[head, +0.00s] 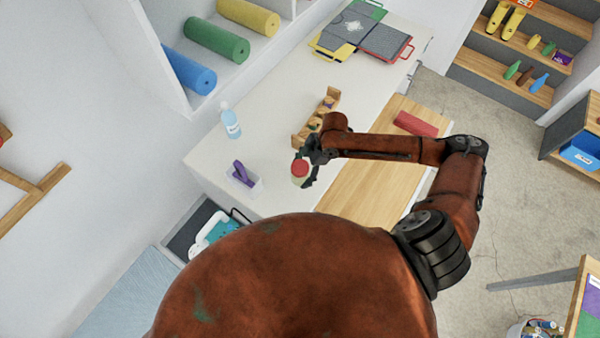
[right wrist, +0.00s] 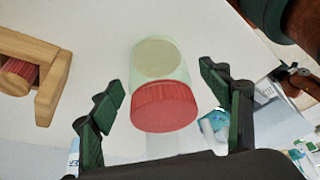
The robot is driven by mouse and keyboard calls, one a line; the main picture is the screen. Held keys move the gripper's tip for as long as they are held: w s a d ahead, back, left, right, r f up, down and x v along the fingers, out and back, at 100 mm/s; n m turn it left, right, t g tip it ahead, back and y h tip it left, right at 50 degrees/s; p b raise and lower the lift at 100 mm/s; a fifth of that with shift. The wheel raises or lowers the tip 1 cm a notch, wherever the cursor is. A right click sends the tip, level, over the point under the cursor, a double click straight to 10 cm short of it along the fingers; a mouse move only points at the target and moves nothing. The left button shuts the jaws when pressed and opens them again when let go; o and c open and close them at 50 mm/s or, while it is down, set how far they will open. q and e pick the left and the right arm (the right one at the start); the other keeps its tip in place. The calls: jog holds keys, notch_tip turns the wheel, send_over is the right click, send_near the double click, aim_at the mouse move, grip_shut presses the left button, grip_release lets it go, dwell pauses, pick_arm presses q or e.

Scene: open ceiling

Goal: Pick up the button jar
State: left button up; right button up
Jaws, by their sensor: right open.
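The button jar (head: 299,171) stands on the white tabletop, a small clear jar with a red lid. In the right wrist view its red lid (right wrist: 164,106) is nearest the camera, with the pale green see-through body beyond it. My right gripper (head: 308,166) is at the jar in the head view. In the right wrist view the right gripper (right wrist: 163,88) is open, with one finger on each side of the jar and visible gaps between. My left gripper does not show.
A wooden rack (head: 313,122) stands close behind the jar; it also shows in the right wrist view (right wrist: 45,88). A white holder with a purple item (head: 243,175) and a water bottle (head: 230,121) stand to the left. A red block (head: 415,124) lies right.

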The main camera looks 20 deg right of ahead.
jog(key=shift+x, duration=1)
jog(key=c, duration=1.4)
